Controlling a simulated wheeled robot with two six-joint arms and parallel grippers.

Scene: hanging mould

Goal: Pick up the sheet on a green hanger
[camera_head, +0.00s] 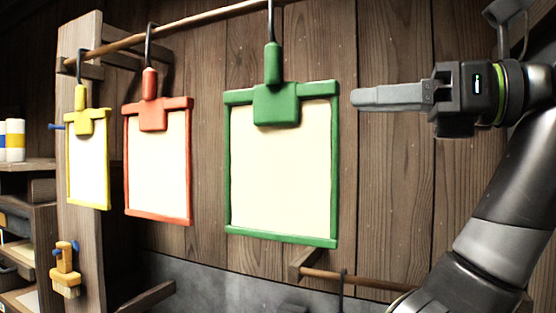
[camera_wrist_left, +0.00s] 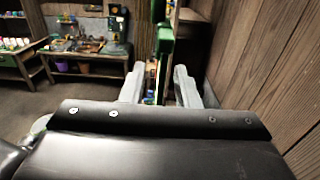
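The sheet on a green hanger (camera_head: 283,165) hangs from the wooden rod by a dark hook. It is a cream panel in a green frame with a green clip (camera_head: 276,103) at the top. My left gripper (camera_head: 357,97) is just right of the frame's upper right corner and points left at it, with a small gap in the head view. In the left wrist view, the green hanger (camera_wrist_left: 164,40) shows nearly edge-on ahead, between the two spread grey fingers of the open left gripper (camera_wrist_left: 158,77). My right gripper is not in view.
A red-framed sheet (camera_head: 158,165) and a yellow-framed sheet (camera_head: 88,160) hang further left on the wooden rod (camera_head: 190,20). A plank wall (camera_head: 390,180) stands close behind. A lower rod (camera_head: 350,279) is below right of the green frame. Shelves (camera_head: 30,210) stand at far left.

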